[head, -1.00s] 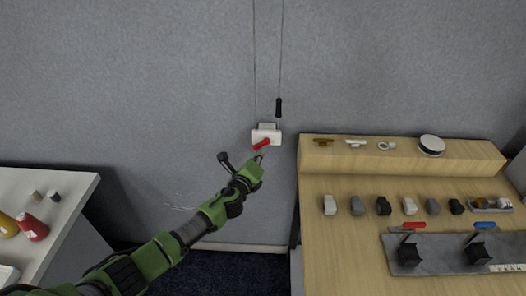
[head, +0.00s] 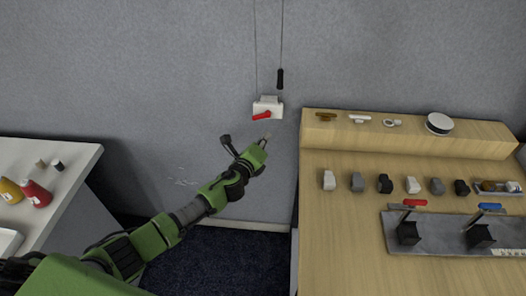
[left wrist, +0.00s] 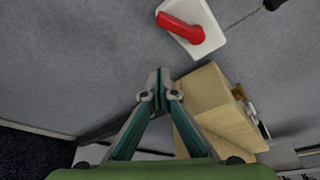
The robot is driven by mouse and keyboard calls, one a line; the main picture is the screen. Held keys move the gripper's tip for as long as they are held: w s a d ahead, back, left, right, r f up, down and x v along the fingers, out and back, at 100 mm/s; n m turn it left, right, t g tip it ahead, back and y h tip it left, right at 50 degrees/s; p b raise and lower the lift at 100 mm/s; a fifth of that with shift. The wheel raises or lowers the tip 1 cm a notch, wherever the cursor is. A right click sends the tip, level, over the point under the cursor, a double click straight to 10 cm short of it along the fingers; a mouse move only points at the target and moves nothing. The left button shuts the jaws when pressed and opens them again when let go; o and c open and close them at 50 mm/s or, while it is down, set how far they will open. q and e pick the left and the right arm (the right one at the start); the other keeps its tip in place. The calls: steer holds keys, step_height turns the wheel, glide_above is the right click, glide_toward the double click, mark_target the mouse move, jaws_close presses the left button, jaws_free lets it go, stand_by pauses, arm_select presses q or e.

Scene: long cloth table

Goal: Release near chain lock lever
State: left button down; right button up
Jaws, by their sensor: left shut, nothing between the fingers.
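The chain lock is a small white box (head: 268,104) on the grey wall, with a red lever (head: 262,117) at its lower front. In the left wrist view the red lever (left wrist: 182,28) lies across the white box (left wrist: 208,30), above the fingertips. My left gripper (head: 268,138) is below the box, apart from the lever. In the left wrist view its fingers (left wrist: 157,84) meet at the tips with nothing between them. My right gripper is not in view.
Two thin cords hang above the box, one with a black handle (head: 280,79). A wooden bench (head: 345,240) with a raised shelf stands at right, holding several small blocks and a metal plate (head: 440,240). A white table (head: 75,160) with bottles stands at left.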

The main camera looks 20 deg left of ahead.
arm_select(q)
steer(key=v, duration=0.7)
steer(key=shift+s+r, duration=0.3)
steer(key=shift+r, duration=0.15)
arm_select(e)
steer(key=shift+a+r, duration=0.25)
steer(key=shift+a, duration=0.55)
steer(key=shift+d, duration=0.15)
